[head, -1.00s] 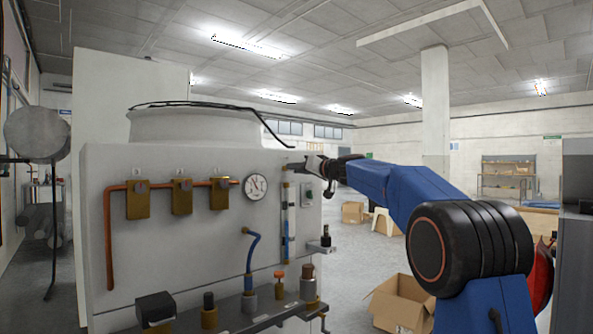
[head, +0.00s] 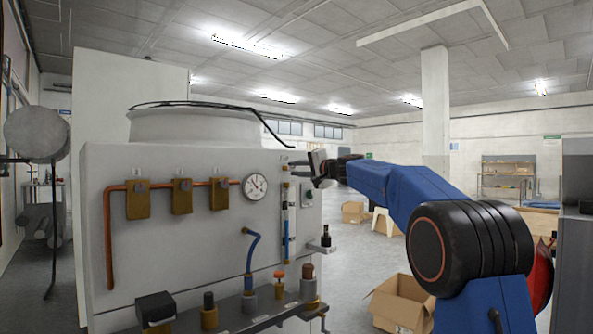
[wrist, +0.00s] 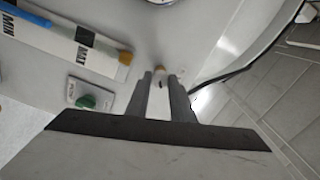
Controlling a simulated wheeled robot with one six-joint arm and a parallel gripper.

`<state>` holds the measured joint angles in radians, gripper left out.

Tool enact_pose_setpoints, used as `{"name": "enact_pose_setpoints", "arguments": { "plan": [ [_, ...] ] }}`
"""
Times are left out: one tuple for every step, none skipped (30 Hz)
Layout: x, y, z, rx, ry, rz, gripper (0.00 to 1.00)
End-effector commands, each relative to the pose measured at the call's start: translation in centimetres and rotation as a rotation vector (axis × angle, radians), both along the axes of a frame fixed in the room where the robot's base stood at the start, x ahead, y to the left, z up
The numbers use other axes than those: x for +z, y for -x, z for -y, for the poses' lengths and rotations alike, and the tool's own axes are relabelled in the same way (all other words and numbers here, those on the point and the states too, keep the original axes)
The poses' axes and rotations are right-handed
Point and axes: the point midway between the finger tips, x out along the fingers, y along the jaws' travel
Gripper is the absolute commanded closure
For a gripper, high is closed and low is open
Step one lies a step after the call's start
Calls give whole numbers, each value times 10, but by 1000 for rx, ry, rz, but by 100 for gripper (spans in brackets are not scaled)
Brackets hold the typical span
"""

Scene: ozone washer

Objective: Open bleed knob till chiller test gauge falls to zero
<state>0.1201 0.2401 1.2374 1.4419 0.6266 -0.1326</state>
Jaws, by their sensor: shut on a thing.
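The round white gauge (head: 255,187) with a dark needle is on the upper right of the pale machine panel; the small dial is hard to read. Only its lower rim (wrist: 160,1) shows at the top of the wrist view. My gripper (head: 291,168) is at the panel's upper right corner, right of the gauge. In the wrist view its two fingers (wrist: 160,80) are close together around a small knob (wrist: 160,70), which I take as the bleed knob. The fingers hide most of it.
A sight tube (head: 285,220) with MIN and MAX marks (wrist: 70,45) runs down the panel below my gripper. A plate with a green button (wrist: 87,101) sits beside it. A black cable (wrist: 225,72) lies close right of the fingers in the wrist view.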

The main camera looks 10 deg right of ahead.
Motion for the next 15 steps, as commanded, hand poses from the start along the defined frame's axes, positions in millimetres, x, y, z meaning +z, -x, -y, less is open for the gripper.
{"name": "enact_pose_setpoints", "arguments": {
  "plan": [
    [-1,0,1,-1,-35,-21,100],
    [-1,0,1,-1,-60,-35,100],
    [-1,0,1,-1,-94,-54,100],
    [-1,0,1,-1,-118,-67,100],
    [-1,0,1,-1,-144,-81,100],
    [-1,0,1,-1,-177,-99,100],
    [-1,0,1,-1,-202,-113,100],
    [-1,0,1,-1,-227,-126,100],
    [-1,0,1,-1,-261,-145,100],
    [-2,0,1,-1,-285,-158,100],
    [-2,0,1,-1,-311,-172,100],
    [-2,0,1,-1,-344,-190,100],
    [-2,0,1,-1,-369,-204,100],
    [-2,0,1,-1,-393,-217,100],
    [-2,0,1,-1,-426,-235,100]
  ]
}}
